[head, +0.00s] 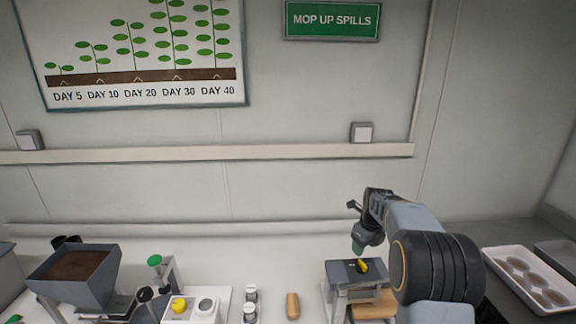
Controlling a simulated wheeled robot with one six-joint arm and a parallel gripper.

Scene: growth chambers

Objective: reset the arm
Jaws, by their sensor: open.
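My arm reaches in from the lower right, and its wrist bends down at the right of the bench. My gripper (358,246) points downward, open, above a small grey-topped stand (341,271). Nothing shows between its fingers, which are small and partly dark in this view. A yellow piece (363,266) sits on top of the stand, just below and right of the gripper. The gripper appears apart from it, but the exact gap is hard to tell.
A soil hopper (75,272) stands at the left. A white unit with a yellow knob (180,305), small jars (250,302) and a tan cylinder (293,305) stand along the front. A tray of round brown items (530,282) lies at the right. The back middle of the bench is clear.

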